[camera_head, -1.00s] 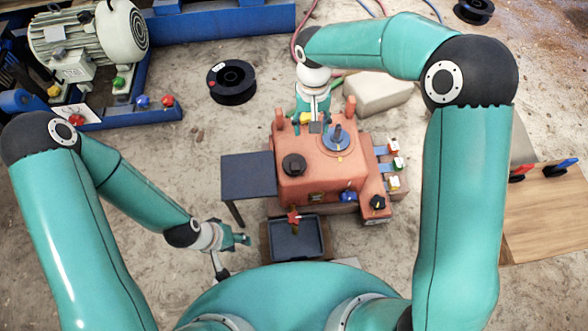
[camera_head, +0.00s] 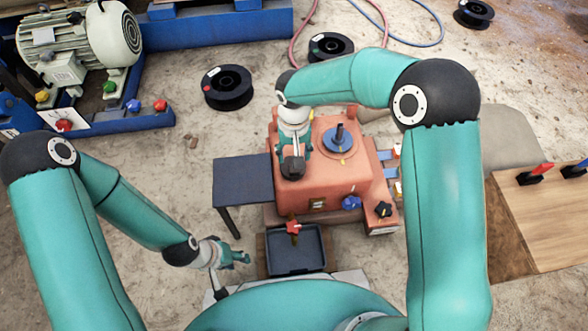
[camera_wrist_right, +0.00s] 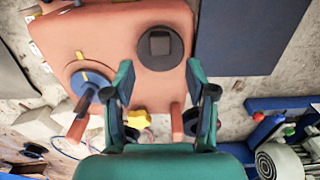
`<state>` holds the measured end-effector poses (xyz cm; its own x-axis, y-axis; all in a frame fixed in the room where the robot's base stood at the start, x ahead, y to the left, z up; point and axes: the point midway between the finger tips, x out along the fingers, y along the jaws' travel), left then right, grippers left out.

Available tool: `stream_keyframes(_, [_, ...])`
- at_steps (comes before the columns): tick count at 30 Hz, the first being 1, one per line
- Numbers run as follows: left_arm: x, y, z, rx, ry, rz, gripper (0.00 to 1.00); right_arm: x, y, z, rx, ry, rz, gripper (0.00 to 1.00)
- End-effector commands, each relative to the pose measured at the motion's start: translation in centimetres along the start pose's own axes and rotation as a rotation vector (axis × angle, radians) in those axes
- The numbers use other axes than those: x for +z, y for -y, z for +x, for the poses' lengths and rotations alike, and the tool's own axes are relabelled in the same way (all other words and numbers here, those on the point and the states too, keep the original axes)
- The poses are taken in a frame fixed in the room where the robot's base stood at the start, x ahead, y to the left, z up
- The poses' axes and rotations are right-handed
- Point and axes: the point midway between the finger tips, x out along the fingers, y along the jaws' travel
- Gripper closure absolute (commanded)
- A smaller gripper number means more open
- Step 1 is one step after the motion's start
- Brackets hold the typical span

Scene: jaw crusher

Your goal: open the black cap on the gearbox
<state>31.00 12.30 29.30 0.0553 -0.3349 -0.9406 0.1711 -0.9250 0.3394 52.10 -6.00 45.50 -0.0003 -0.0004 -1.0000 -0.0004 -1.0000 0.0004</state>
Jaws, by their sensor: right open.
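The orange gearbox (camera_head: 335,180) stands in the middle of the head view. Its black cap (camera_wrist_right: 160,48), round with a square raised centre, shows in the right wrist view just ahead of my right fingertips. My right gripper (camera_wrist_right: 160,78) is open and empty, one finger toward each side of the cap, apparently not touching it. In the head view my right gripper (camera_head: 293,158) is over the cap's spot and mostly hides the cap. My left gripper (camera_head: 236,254) hangs low at the left of the tray, away from the gearbox; its finger opening is unclear.
A dark side table (camera_head: 242,182) stands left of the gearbox. A black tray (camera_head: 268,271) sits below a red valve (camera_head: 293,227). A blue disc with a post (camera_head: 340,140) is on the gearbox top. Blue (camera_head: 351,202) and black (camera_head: 383,209) knobs are at its front.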

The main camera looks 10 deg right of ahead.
Motion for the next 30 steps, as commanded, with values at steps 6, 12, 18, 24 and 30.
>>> stream_keyframes(6, [0.0,0.6,1.8,0.000,0.000,0.000,0.60,0.1,0.0,4.6,0.001,0.003,-0.002,0.44])
stream_keyframes(12, [0.0,0.8,2.3,0.000,0.000,0.000,0.60,0.1,0.0,6.5,0.000,0.002,0.000,0.44])
stream_keyframes(18, [0.0,0.8,2.4,0.000,0.000,0.000,0.60,0.0,0.0,6.8,0.000,0.001,0.000,0.44])
stream_keyframes(24, [0.0,0.8,2.4,0.000,0.000,0.000,0.60,0.0,0.0,6.8,0.000,0.001,0.000,0.47])
stream_keyframes(30, [0.0,0.8,2.4,0.000,0.000,0.000,0.60,0.0,0.0,6.8,0.000,0.000,0.000,0.80])
